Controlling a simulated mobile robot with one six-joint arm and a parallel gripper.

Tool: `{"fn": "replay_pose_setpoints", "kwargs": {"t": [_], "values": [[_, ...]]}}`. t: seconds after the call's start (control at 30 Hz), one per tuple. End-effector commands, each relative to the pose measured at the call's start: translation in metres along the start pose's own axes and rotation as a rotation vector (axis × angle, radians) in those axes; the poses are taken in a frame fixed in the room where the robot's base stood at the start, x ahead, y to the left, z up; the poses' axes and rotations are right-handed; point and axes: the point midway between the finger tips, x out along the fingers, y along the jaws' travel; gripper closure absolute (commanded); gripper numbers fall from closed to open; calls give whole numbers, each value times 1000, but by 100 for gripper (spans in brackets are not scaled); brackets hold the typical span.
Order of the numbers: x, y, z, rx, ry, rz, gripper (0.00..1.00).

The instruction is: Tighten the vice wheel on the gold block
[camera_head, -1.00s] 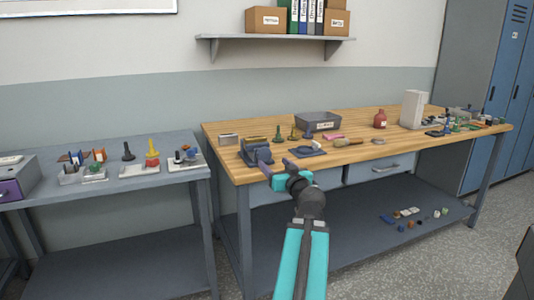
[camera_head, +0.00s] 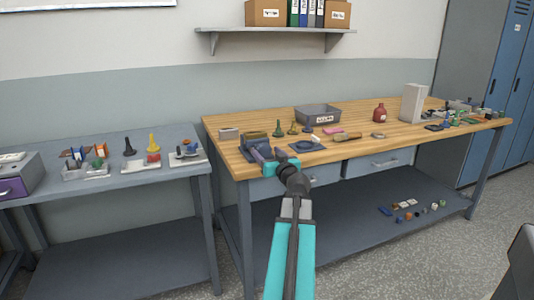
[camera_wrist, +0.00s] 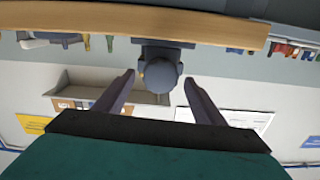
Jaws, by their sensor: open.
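The blue-grey vice (camera_head: 252,148) stands at the front left edge of the wooden bench. A dull gold block (camera_head: 256,136) shows at its top. My gripper (camera_head: 262,158) is open at the front of the vice and partly hides it; the vice wheel cannot be made out there. In the wrist view, the dark round wheel (camera_wrist: 160,74) sits between the spread fingers of my gripper (camera_wrist: 161,90), with a gap on both sides. A small yellow spot shows at its left side. The fingers do not appear to touch it.
The wooden bench (camera_head: 365,128) also holds a grey bin (camera_head: 318,114), a blue mat (camera_head: 306,145), several small pieces, a red bottle (camera_head: 379,113) and a white box (camera_head: 412,103). A grey table (camera_head: 120,182) with trays stands left. Floor room is free in front.

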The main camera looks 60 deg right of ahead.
Motion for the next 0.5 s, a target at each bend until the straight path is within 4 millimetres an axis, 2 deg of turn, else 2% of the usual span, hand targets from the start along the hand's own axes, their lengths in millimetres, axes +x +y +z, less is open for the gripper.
{"fn": "replay_pose_setpoints", "kwargs": {"t": [0.43,0.5], "values": [[5,0,0,0,0,0,37],[5,0,0,0,0,0,48]]}}
